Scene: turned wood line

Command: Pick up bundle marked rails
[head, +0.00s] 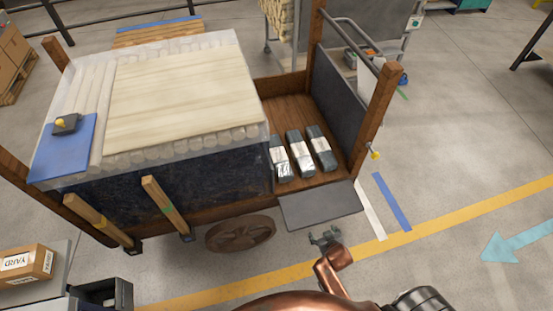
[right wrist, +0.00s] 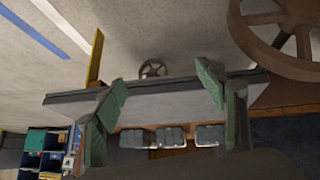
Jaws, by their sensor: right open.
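Three dark grey bundles with pale wraps lie side by side on the wooden cart bed: a left bundle (head: 279,158), a middle bundle (head: 300,154) and a right bundle (head: 320,148). Any writing on them is too small to read, so I cannot tell which is marked rails. My right gripper (head: 325,237) is open and empty, in front of the lowered grey flap (head: 320,206) and apart from the bundles. In the right wrist view its green-padded fingers (right wrist: 168,112) stand wide apart, with the bundles (right wrist: 170,137) beyond. My left gripper is not in view.
A wrapped load of pale boards (head: 175,95) fills the cart's left part. A wooden post (head: 376,115) and dark side panel (head: 337,105) bound the bay on the right. A wheel (head: 240,232) is below.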

